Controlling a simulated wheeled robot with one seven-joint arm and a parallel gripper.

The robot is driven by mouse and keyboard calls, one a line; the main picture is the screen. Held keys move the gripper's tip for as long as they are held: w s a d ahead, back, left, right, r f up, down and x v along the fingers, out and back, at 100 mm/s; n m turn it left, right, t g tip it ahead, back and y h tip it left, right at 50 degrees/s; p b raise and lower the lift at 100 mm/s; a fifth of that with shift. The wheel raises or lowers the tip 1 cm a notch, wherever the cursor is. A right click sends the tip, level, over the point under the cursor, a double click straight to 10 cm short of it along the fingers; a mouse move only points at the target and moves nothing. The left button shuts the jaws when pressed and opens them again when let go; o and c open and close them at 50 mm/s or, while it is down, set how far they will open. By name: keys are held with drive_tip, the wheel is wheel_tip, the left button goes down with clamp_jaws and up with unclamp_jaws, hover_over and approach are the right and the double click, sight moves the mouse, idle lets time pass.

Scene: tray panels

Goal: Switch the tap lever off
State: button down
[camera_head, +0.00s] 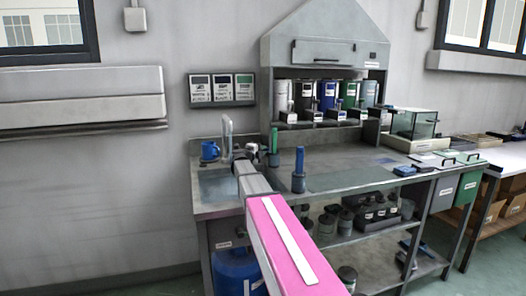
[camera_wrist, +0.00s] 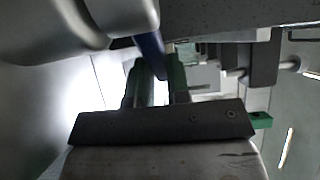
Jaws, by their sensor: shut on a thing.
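The grey gooseneck tap (camera_head: 227,138) stands at the back of the sink (camera_head: 217,184), left on the bench. My gripper (camera_head: 251,150) is beside the tap's right side, its fingers small and partly hidden in the head view. In the wrist view my gripper (camera_wrist: 158,88) is shut. A blue bar (camera_wrist: 150,52), which looks like the tap lever, runs down to the fingers from a grey metal body. The fingers hide its end, and its exact angle is hard to tell.
A blue mug (camera_head: 209,150) stands left of the tap. A green upright piece (camera_head: 274,139) and a blue one (camera_head: 299,160) stand on the bench to the right, close to my arm. Several labelled containers stand behind. The bench's middle right is fairly clear.

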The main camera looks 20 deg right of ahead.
drive_tip(key=shift+s+a+m+g+h, duration=0.25)
drive_tip(key=shift+m+g+h, duration=0.15)
drive_tip(key=shift+m+g, duration=0.25)
drive_tip(key=shift+s+a+m+g+h, duration=0.2)
drive_tip(key=shift+m+g+h, duration=0.25)
drive_tip(key=shift+g, duration=0.4)
drive_tip(key=c, duration=1.1)
unclamp_jaws()
drive_tip(key=shift+t, duration=0.3)
